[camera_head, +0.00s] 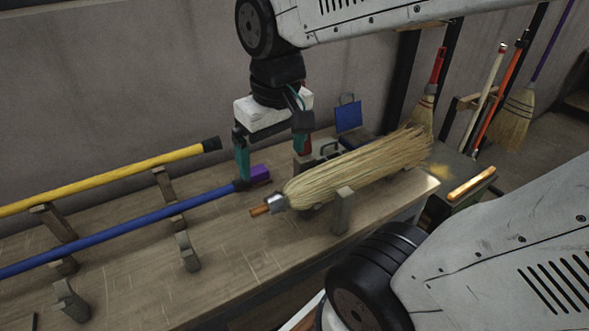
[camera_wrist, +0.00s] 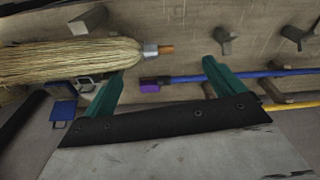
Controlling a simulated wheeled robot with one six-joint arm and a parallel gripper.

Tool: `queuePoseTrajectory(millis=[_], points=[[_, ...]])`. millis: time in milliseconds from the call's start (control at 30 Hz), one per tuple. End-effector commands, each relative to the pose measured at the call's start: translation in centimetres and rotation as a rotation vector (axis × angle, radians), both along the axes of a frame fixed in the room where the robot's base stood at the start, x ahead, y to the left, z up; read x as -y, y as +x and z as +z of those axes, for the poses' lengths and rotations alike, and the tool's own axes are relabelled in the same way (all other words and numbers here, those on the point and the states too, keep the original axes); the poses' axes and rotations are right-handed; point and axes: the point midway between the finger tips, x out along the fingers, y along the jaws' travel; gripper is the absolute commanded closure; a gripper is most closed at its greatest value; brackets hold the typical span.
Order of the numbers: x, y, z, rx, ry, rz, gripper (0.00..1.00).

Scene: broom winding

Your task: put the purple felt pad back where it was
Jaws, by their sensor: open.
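The purple felt pad (camera_head: 260,174) is at the right end of the blue pole (camera_head: 120,229), on or near the workbench top. It also shows in the wrist view (camera_wrist: 149,86), between my two teal fingers. I cannot tell whether it is fixed to the pole or lies against it. My gripper (camera_head: 271,158) is open and empty, pointing down over the bench. In the head view, its left finger is close to the pad and partly overlaps the pole's end; I cannot tell whether they touch. In the wrist view my gripper (camera_wrist: 164,72) spans the pad.
A straw broom head (camera_head: 360,168) lies right of the pad, with a metal collar and short wooden stub facing it. A yellow pole (camera_head: 105,181) rests on wooden supports behind the blue one. A blue panel (camera_head: 348,117) stands behind. Several brooms lean at the back right.

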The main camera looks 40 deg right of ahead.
Motion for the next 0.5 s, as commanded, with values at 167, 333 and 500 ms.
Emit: queuePoseTrajectory(millis=[167, 333, 500], points=[[-1.1, -5.1, 0.4, -0.001, -0.001, 0.033, 0.06], [-1.3, -6.9, 0.3, -0.007, -0.001, 0.043, 0.06], [-1.3, -7.0, 0.3, -0.008, -0.001, 0.044, 0.06]])
